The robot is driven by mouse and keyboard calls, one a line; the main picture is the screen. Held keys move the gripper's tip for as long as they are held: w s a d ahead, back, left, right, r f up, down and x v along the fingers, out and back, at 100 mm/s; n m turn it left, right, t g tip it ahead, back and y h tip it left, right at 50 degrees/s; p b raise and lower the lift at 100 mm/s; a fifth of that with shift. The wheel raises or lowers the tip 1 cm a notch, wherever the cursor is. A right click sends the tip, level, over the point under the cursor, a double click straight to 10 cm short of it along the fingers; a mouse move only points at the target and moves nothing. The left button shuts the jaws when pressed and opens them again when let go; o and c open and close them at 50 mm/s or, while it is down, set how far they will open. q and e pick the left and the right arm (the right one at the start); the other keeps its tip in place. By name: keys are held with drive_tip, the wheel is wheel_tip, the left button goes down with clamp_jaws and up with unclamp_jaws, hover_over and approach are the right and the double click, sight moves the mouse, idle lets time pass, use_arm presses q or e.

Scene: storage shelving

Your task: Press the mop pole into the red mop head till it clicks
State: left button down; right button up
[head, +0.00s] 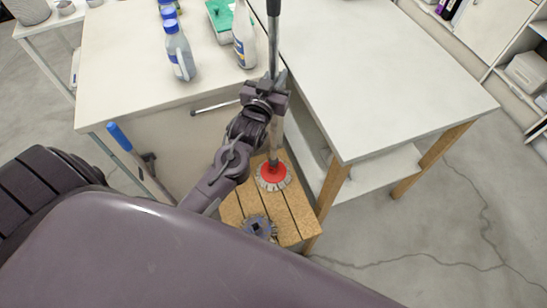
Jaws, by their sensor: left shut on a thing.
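The red mop head (272,178), with a pale fringe around it, sits on a slatted wooden stand (300,213). The mop pole (274,45) stands nearly upright, grey with a dark upper end. Its lower end meets the middle of the red mop head; I cannot tell how deep it sits in the socket. My left gripper (268,93) is shut around the pole, well above the mop head. My right gripper is not in view.
A dark grey round piece (258,228) lies on the stand's near side. White tables (385,75) stand behind and to the right. Bottles (178,52) and a green item (220,18) are on the left table. A blue-handled tool (121,138) leans at left. Floor at right is clear.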

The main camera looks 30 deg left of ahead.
use_arm(q)
drive_tip(key=shift+f+b, duration=0.3)
drive_tip(key=shift+f, duration=0.25)
drive_tip(key=shift+s+f+p, duration=0.1)
drive_tip(key=shift+f+p, duration=0.35)
drive_tip(key=shift+f, duration=0.15)
idle(2.9)
drive_tip(key=c, duration=1.2)
unclamp_jaws()
drive_tip(key=s, duration=0.5)
drive_tip(key=s+d+b, duration=0.1)
drive_tip(key=s, duration=0.1)
drive_tip(key=shift+s+d, duration=0.1)
drive_tip(key=shift+s, duration=0.2)
